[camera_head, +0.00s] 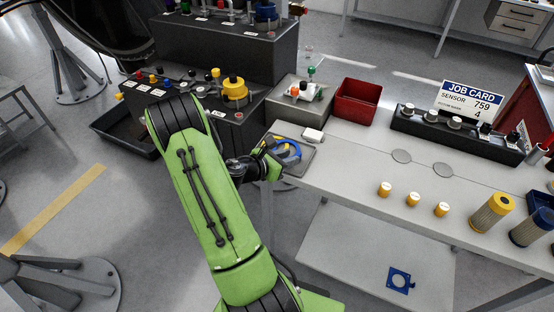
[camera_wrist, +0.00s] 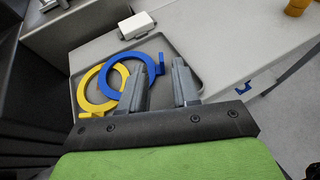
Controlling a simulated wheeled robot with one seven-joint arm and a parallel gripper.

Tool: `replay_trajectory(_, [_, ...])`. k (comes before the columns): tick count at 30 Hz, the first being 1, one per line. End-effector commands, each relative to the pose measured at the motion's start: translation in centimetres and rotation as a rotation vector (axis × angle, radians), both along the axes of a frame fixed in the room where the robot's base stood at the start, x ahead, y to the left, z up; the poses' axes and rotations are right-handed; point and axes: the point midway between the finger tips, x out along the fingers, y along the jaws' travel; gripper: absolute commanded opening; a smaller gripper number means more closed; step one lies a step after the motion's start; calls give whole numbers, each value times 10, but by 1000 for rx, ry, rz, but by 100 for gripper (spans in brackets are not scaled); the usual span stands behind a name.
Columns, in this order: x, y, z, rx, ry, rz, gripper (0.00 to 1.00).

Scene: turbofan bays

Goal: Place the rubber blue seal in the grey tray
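The blue ring-shaped seal (camera_wrist: 128,60) has a short tab and lies in a shallow grey tray (camera_wrist: 188,50), partly over a yellow ring (camera_wrist: 88,106). In the head view the blue seal (camera_head: 291,144) and the grey tray (camera_head: 305,163) are at the table's left end, partly hidden by my arm.
A small white box (camera_head: 313,134) sits at the tray's back edge. Behind are a light grey bin (camera_head: 300,108) with small parts and a red bin (camera_head: 357,101). The table between is mostly clear.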

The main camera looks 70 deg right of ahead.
Motion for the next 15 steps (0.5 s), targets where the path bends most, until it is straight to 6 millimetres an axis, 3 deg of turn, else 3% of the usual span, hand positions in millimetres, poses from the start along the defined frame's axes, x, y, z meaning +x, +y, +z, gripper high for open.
replay_trajectory(7, [29, 52, 26, -1, -1, 6, 30])
replay_trajectory(15, [36, 70, 33, -1, -1, 1, 30])
